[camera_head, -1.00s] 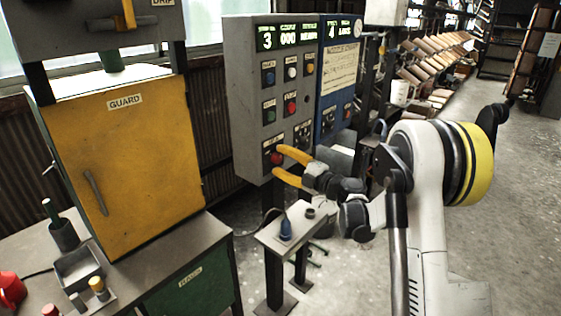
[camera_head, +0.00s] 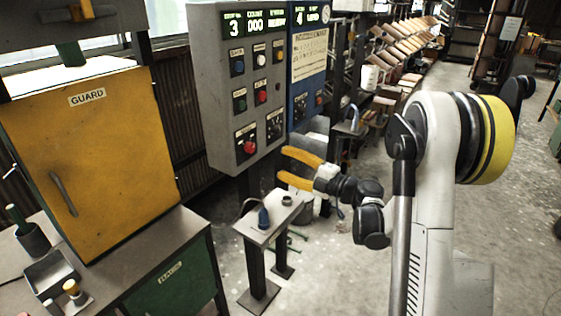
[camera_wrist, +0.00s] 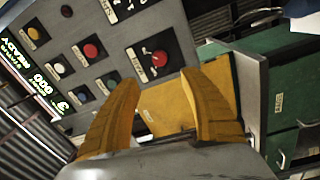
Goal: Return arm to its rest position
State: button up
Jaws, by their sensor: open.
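My gripper (camera_head: 283,168) has two yellow fingers, which are open with nothing between them. In the head view it is in the air to the right of the lower edge of the grey control panel (camera_head: 217,110), apart from its red button (camera_head: 249,147). In the wrist view the fingers (camera_wrist: 160,85) show from behind, with the panel's buttons to the upper left and the yellow guard door (camera_wrist: 180,108) beyond the gap. My arm is bent at the right of the head view.
The yellow guard door (camera_head: 110,165) and green bench (camera_head: 175,285) are at left. A blue panel (camera_head: 306,75) adjoins the grey one. Floor at right is open.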

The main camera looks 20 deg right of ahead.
jog(key=s+d+r+m+t+h, duration=0.1)
jog(key=d+r+m+t+h, duration=0.1)
jog(key=r+m+h, duration=0.6)
jog(key=s+d+r+m+t+h, duration=0.2)
jog(key=r+m+t+h, duration=0.15)
jog(key=r+m, duration=0.45)
jog(key=s+a+f+m+g, duration=0.2)
jog(key=s+a+f+g, duration=0.1)
jog(key=s, duration=0.6)
jog(key=s+a+f+m+g, duration=0.2)
jog(key=s+a+f+g, duration=0.2)
jog(key=s+f+g, duration=0.2)
jog(key=s+a+f+m+g, duration=0.2)
jog(key=s+a+f+g, duration=0.2)
jog(key=s+f, duration=0.4)
jog(key=s, duration=0.5)
jog(key=shift+s+a+f+m, duration=0.15)
jog(key=shift+s+f+m, duration=0.05)
jog(key=shift+s+m, duration=0.2)
jog(key=shift+w+y, duration=0.1)
jog(key=shift+y, duration=0.15)
